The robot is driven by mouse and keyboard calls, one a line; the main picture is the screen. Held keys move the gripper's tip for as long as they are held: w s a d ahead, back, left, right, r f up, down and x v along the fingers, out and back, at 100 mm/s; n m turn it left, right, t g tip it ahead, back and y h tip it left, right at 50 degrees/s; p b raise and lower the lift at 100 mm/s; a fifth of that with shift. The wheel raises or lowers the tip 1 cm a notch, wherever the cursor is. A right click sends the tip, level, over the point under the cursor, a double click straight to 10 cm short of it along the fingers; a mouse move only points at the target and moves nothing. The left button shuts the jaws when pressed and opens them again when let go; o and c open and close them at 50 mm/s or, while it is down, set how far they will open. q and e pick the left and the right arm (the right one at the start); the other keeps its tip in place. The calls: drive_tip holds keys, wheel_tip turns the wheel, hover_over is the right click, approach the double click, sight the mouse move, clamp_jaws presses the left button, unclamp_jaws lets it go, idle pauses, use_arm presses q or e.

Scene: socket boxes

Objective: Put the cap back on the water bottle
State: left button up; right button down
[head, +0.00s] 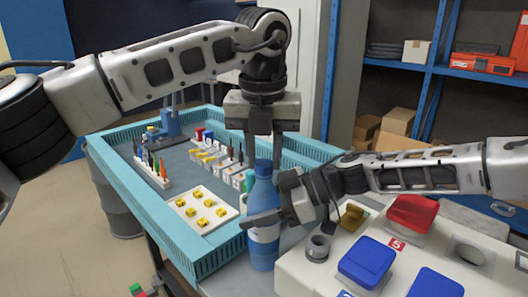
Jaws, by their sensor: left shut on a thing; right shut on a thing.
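A blue water bottle (263,190) stands upright at the near right edge of the teal-walled tray. My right gripper (262,215) comes in from the right and is shut around the bottle's middle. My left gripper (263,152) points straight down over the bottle's top, with a finger on each side of it. It is shut on the cap, which is small and mostly hidden at the bottle's mouth. I cannot tell whether the cap touches the bottle's neck.
The teal tray (210,243) holds tools, small parts and a white plate with yellow pieces (203,212). At right, a white board (325,272) bears a grey ring (318,247), a red lidded box (412,212) and blue lidded boxes (367,262). Shelves stand behind.

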use_arm(q)
drive_tip(key=m, duration=0.5)
drive_tip(key=shift+h, duration=0.3)
drive_tip(key=m, duration=0.5)
drive_tip(key=shift+g, duration=0.3)
drive_tip(key=m, duration=0.5)
drive_tip(key=shift+g+h, duration=0.3)
drive_tip(key=m, duration=0.4)
drive_tip(key=shift+m+g, duration=0.3)
drive_tip(key=m, duration=0.4)
drive_tip(key=shift+m, duration=0.4)
drive_tip(key=m, duration=0.4)
drive_tip(key=shift+m+g+y, duration=0.3)
drive_tip(key=shift+g+y, duration=0.1)
drive_tip(key=m, duration=0.4)
drive_tip(key=shift+f+m, duration=0.1)
drive_tip(key=shift+m, duration=0.2)
drive_tip(key=m+y, duration=0.1)
drive_tip(key=m, duration=0.5)
drive_tip(key=o, duration=0.9)
